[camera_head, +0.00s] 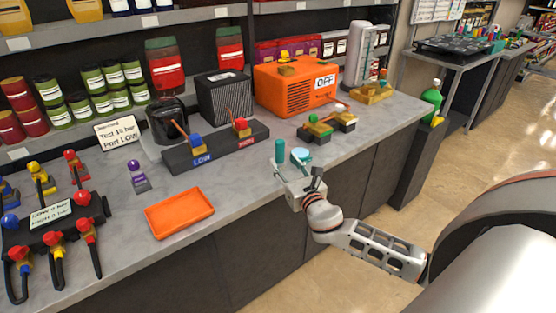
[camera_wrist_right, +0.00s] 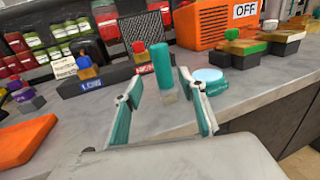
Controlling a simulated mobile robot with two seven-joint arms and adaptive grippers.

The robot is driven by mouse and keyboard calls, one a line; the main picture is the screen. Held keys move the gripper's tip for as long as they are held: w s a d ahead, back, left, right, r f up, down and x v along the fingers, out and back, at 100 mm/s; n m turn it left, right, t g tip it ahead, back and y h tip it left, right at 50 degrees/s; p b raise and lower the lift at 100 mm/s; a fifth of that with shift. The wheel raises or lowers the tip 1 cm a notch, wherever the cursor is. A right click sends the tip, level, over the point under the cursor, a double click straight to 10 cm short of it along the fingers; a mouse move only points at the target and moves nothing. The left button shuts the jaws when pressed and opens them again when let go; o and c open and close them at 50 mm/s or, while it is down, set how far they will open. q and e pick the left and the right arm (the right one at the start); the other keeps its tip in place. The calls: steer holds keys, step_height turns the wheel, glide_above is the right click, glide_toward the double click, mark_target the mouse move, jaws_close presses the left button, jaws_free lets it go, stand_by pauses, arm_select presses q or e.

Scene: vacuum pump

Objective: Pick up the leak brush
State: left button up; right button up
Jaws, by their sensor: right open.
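The leak brush, as far as I can tell, is the upright teal cylinder (camera_head: 280,151) at the front edge of the grey counter. In the right wrist view the teal handle (camera_wrist_right: 161,68) stands between and beyond the two fingers, with a small pale base under it. My right gripper (camera_head: 297,182) is open and empty, its fingers (camera_wrist_right: 160,84) on either side of the handle in the picture; contact does not show. A round pot with a light blue top (camera_head: 301,156) stands just right of the brush and also shows in the wrist view (camera_wrist_right: 209,76). My left gripper is not in view.
An orange tray (camera_head: 179,213) lies left on the counter (camera_head: 235,185). Behind the brush are a dark block with blue and red valves (camera_head: 215,148) and an orange OFF box (camera_head: 298,88). Fittings on a dark base (camera_head: 326,124) stand to the right.

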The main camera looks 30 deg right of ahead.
mark_target(282, 156)
steer(key=w, duration=0.2)
steer(key=w+d, duration=0.1)
steer(key=w, duration=0.3)
steer(key=shift+d+f, duration=0.25)
steer(key=shift+d, duration=0.1)
jaws_close()
